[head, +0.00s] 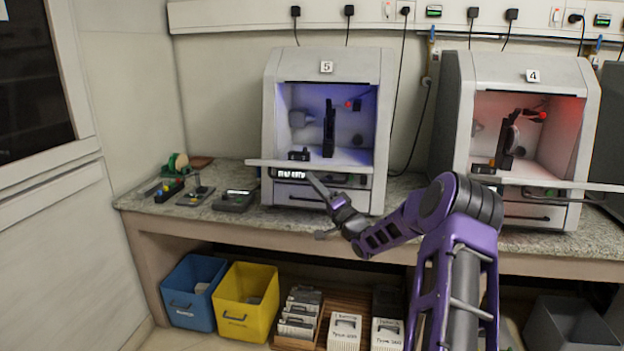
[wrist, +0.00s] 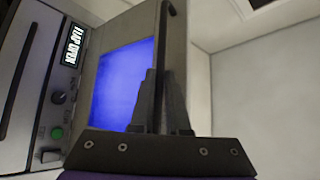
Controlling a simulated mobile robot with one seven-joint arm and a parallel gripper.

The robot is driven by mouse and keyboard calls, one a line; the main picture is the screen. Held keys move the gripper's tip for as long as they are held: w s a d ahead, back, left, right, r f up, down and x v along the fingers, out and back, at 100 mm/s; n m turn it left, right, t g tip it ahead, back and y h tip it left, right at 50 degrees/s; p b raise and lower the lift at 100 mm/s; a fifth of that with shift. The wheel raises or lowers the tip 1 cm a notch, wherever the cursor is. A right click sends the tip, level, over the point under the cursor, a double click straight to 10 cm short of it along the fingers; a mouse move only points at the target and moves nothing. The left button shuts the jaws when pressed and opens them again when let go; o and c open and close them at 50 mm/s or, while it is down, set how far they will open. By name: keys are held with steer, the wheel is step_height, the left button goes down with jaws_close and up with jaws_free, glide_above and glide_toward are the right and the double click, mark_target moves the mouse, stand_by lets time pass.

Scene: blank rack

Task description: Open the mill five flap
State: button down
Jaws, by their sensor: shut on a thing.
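Mill five (head: 378,110) is the light grey cabinet marked 5, its blue-lit chamber open to view. Its flap (head: 268,163) is down and juts out at the front like a shelf, nearly level. My gripper (head: 318,186) is at the flap's front edge. In the wrist view my gripper's two dark fingers (wrist: 160,85) are closed on a thin dark bar with a hooked end, apparently the flap's handle (wrist: 164,40). The mill's display (wrist: 72,45) reads FLAP OPEN. The fingers hide part of the bar.
Mill four (head: 592,110), red-lit, stands to the right, its flap also down. Small tools and a dark tray (head: 236,201) lie on the worktop to the left. Blue (head: 190,312) and yellow (head: 240,318) bins stand below the worktop.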

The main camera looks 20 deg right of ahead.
steer(key=shift+d+f, duration=0.25)
steer(key=shift+d, duration=0.2)
steer(key=c, duration=1)
jaws_free()
steer(key=shift+w+d+f, duration=0.1)
steer(key=shift+w, duration=0.05)
steer(key=shift+c, duration=0.2)
steer(key=shift+o, duration=0.7)
steer(key=shift+a+r, duration=0.25)
steer(key=shift+a, duration=0.1)
steer(key=v, duration=1.8)
steer(key=shift+w+f, duration=0.1)
steer(key=shift+w, duration=0.1)
